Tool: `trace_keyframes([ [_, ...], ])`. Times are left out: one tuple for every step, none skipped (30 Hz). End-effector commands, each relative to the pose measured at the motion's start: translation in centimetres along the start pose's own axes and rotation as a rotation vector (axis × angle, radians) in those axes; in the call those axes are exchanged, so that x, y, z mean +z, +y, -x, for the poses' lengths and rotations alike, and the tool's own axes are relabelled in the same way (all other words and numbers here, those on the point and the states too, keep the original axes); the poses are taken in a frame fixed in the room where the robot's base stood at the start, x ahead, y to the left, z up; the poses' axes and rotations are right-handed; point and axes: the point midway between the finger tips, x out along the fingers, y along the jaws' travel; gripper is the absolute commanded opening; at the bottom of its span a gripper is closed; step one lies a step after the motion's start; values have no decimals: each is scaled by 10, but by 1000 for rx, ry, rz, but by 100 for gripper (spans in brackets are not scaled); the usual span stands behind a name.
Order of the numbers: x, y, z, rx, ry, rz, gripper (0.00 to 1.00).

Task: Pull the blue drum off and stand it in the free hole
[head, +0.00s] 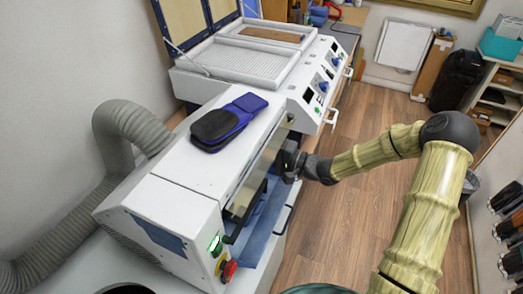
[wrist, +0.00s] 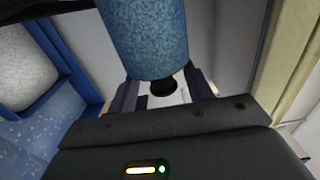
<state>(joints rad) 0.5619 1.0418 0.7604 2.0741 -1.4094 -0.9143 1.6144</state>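In the wrist view the blue drum (wrist: 145,38), a speckled blue cylinder, comes down from the top middle. A short dark stub (wrist: 163,87) shows at its near end. My gripper (wrist: 165,92) has its two dark fingers on either side of this stub, with pale gaps between stub and fingers; it looks open. In the head view my gripper (head: 288,164) is at the long front opening of the white machine (head: 215,165). I cannot make out the drum clearly there. No free hole can be identified in either view.
A pale speckled roll (wrist: 25,65) and a blue speckled surface (wrist: 50,120) lie left of the drum in the wrist view. The wooden floor (head: 330,225) in front is clear.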

Motion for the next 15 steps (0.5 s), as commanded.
trace_keyframes([
  [0, 0, 0, 0, 0, 0, 43],
  [0, 0, 0, 0, 0, 0, 37],
  [0, 0, 0, 0, 0, 0, 29],
  [0, 0, 0, 0, 0, 0, 23],
  [0, 0, 0, 0, 0, 0, 18],
  [0, 0, 0, 0, 0, 0, 10],
  [0, 0, 0, 0, 0, 0, 4],
  [0, 0, 0, 0, 0, 0, 0],
  [0, 0, 0, -1, 0, 0, 0],
  [0, 0, 0, -1, 0, 0, 0],
  [0, 0, 0, 0, 0, 0, 0],
  [-1, 0, 0, 0, 0, 0, 0],
  [-1, 0, 0, 0, 0, 0, 0],
  [-2, 0, 0, 0, 0, 1, 0],
  [-3, -1, 0, -1, 0, 1, 0],
])
